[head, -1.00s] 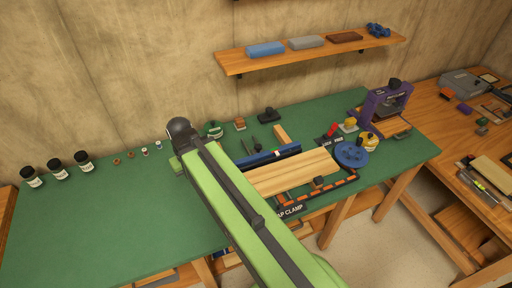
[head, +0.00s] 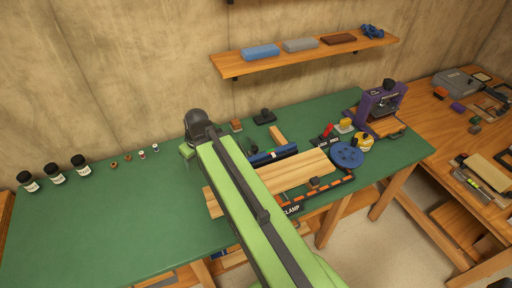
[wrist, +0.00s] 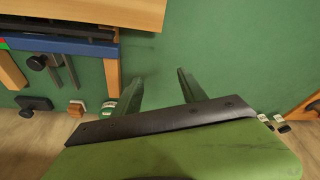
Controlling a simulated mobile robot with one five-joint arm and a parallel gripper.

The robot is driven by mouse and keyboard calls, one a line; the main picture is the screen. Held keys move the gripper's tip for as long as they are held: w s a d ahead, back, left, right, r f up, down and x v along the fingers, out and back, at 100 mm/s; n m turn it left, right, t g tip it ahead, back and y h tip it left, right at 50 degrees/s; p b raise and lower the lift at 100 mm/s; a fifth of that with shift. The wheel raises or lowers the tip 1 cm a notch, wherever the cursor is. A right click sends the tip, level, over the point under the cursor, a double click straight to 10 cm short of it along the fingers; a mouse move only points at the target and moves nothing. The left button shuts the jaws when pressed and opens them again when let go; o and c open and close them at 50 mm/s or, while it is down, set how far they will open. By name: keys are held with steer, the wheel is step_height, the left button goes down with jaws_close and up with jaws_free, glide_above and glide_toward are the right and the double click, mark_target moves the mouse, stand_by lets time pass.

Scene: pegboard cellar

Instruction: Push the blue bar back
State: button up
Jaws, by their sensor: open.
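The blue bar (head: 284,153) lies on the green bench top, along the back side of a pale wooden board (head: 300,170). My arm crosses in front of the bar's left part in the head view. In the wrist view the bar (wrist: 62,46) is at the upper left, beside the board (wrist: 95,10). My gripper (wrist: 158,86) is open, with its two fingers apart over bare green bench top and nothing between them. It is beyond the bar's end and does not touch the bar. In the head view my arm hides most of the gripper.
A black and orange clamp (head: 335,188) lies at the board's front. A blue disc (head: 347,154), a yellow bottle (head: 365,141) and a purple machine (head: 380,105) stand to the right. Several dark jars (head: 55,173) stand at the left. The bench's left half is largely clear.

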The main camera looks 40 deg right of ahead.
steer(key=d+r+m+t+p, duration=0.15)
steer(key=d+r, duration=0.25)
steer(key=d, duration=0.8)
steer(key=m+h+p, duration=0.2)
steer(key=m+p, duration=0.1)
glide_toward(255, 148)
steer(key=b+x, duration=0.9)
steer(key=b, duration=0.7)
steer(key=shift+w+b, duration=0.1)
steer(key=shift+b, duration=0.3)
steer(key=shift+r, duration=0.15)
jaws_close()
